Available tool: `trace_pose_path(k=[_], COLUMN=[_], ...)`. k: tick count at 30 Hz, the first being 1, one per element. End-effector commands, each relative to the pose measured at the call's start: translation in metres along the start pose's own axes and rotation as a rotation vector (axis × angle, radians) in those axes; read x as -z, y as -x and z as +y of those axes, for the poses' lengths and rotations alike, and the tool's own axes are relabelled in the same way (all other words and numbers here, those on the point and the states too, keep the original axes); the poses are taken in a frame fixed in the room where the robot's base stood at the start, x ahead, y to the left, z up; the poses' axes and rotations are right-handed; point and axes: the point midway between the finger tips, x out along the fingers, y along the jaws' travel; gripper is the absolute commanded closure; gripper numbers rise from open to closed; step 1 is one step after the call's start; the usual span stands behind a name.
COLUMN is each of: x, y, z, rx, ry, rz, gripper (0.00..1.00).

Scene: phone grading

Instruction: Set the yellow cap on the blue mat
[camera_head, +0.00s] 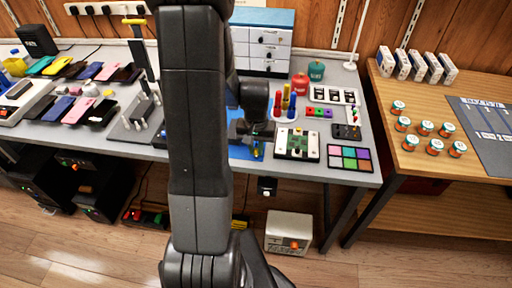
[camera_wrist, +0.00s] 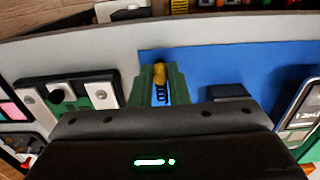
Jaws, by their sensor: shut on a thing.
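My gripper (camera_wrist: 160,78) is shut on the yellow cap (camera_wrist: 160,73), which shows between its two green fingers in the wrist view. A dark coil-like shape shows just below the cap between the fingers. The blue mat (camera_wrist: 245,62) lies behind and to the right of the fingers; the cap appears over its left part. I cannot tell whether the cap touches the mat. In the head view my gripper (camera_head: 257,146) is beside the visible piece of blue mat (camera_head: 237,152), near the bench's front edge. My arm hides much of the mat there.
A green board in a pale fixture (camera_head: 297,144) stands right of the gripper. A colour-square tray (camera_head: 350,158) and a red-and-blue peg holder (camera_head: 285,112) are nearby. In the wrist view, a dark block (camera_wrist: 229,92) and a phone-like frame (camera_wrist: 301,108) are on the right.

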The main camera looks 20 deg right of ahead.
Motion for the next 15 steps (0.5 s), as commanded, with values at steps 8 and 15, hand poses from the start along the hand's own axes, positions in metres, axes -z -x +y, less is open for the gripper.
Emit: trace_pose_path(k=[8,15], x=[0.0001,0.0], y=[0.0,-0.0037], z=[0.0,0.0], rx=[0.0,0.0], ry=[0.0,0.0], rz=[0.0,0.0], gripper=[1.0,1.0])
